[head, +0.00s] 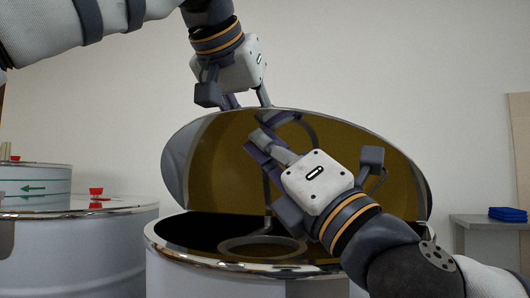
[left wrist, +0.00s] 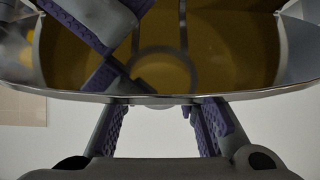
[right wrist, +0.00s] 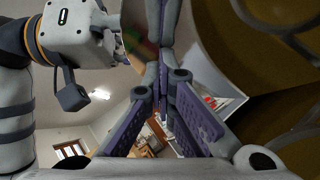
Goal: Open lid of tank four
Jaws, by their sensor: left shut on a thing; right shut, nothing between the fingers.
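The large steel tank (head: 215,278) in front of me has its lid (head: 345,165) raised and standing steeply tilted over the dark opening. The lid's yellow-brown inner face is turned toward me. I cannot read a number on the tank. My left gripper (head: 247,102) is shut on the lid at its top edge; the left wrist view shows the lid's rim (left wrist: 255,92) crossing at its fingers (left wrist: 163,112). My right gripper (head: 266,143) is shut and empty in front of the lid's inner face. It shows close up in the right wrist view (right wrist: 163,70).
A ring-shaped part (head: 262,247) shows in the tank opening. Another tank (head: 100,245) with red knobs stands at the left, beside one with green arrows (head: 35,188). A grey cabinet (head: 490,240) with a blue stack (head: 508,214) stands at the right.

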